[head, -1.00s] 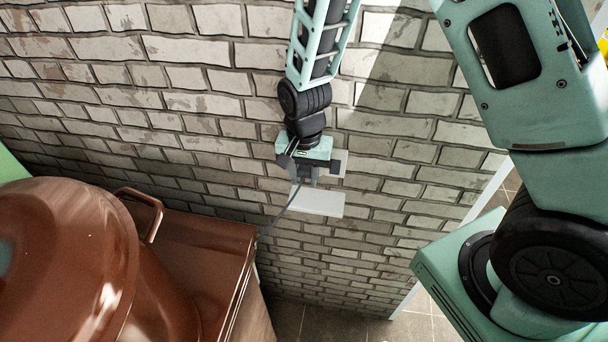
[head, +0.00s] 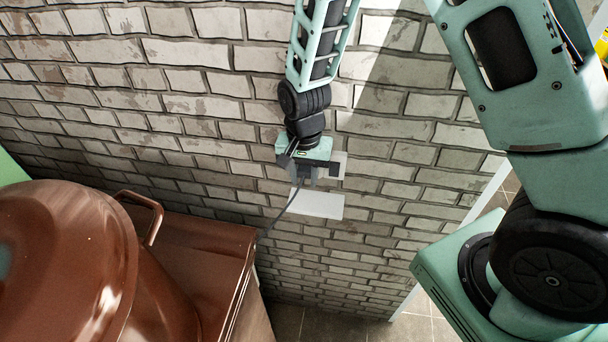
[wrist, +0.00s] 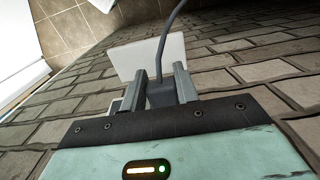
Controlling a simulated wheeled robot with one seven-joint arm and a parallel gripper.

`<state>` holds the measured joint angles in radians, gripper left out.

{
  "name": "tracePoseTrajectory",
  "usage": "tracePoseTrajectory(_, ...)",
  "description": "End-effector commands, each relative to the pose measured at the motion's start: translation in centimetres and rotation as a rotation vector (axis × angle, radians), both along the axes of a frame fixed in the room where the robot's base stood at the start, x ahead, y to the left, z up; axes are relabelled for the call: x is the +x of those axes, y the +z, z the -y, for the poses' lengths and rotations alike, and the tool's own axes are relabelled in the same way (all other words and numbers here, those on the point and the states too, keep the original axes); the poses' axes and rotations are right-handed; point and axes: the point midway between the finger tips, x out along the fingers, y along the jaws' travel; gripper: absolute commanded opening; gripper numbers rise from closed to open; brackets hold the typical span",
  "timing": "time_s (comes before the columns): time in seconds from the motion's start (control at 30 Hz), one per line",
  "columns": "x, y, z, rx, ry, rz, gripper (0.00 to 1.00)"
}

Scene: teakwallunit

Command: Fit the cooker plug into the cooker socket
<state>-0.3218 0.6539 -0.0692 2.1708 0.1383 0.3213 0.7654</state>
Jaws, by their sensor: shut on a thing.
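My gripper (head: 306,181) is at the brick wall, below the arm's end in the head view. In the wrist view my gripper (wrist: 160,85) has its two grey fingers closed on the dark grey cooker plug (wrist: 162,95), with the grey cord rising from it. In the head view the cord (head: 282,213) hangs down to the left. A white plate (head: 317,204) is on the wall just below the gripper; it also shows beyond the fingers in the wrist view (wrist: 140,55). Another pale plate (head: 341,160) is partly hidden behind the gripper. Which holds the socket openings, and whether the plug touches one, I cannot tell.
A brown cooker (head: 205,250) with a large brown pot (head: 65,255) stands at the lower left, its handle (head: 150,212) close to the wall. The brick wall (head: 400,160) to the right of the plates is clear. Tiled floor (head: 330,325) shows below.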

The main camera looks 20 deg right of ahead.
Motion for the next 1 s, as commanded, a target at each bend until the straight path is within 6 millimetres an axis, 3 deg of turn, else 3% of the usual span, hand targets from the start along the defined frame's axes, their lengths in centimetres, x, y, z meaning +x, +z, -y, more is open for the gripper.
tracePoseTrajectory(0.37, 0.4, 0.0, 0.3, -0.001, -0.001, 0.001, 0.08)
tracePoseTrajectory(0.4, 0.4, 0.0, 0.3, 0.0, -0.001, 0.002, 0.36)
tracePoseTrajectory(0.47, 0.4, 0.0, 0.3, 0.0, -0.002, 0.002, 0.53)
tracePoseTrajectory(0.5, 0.4, 0.0, 0.3, 0.0, -0.001, 0.002, 0.56)
tracePoseTrajectory(0.83, 0.4, 0.3, 0.2, 0.0, 0.0, 0.002, 0.56)
tracePoseTrajectory(1.0, 0.5, 2.1, 0.2, 0.001, 0.0, 0.007, 0.56)
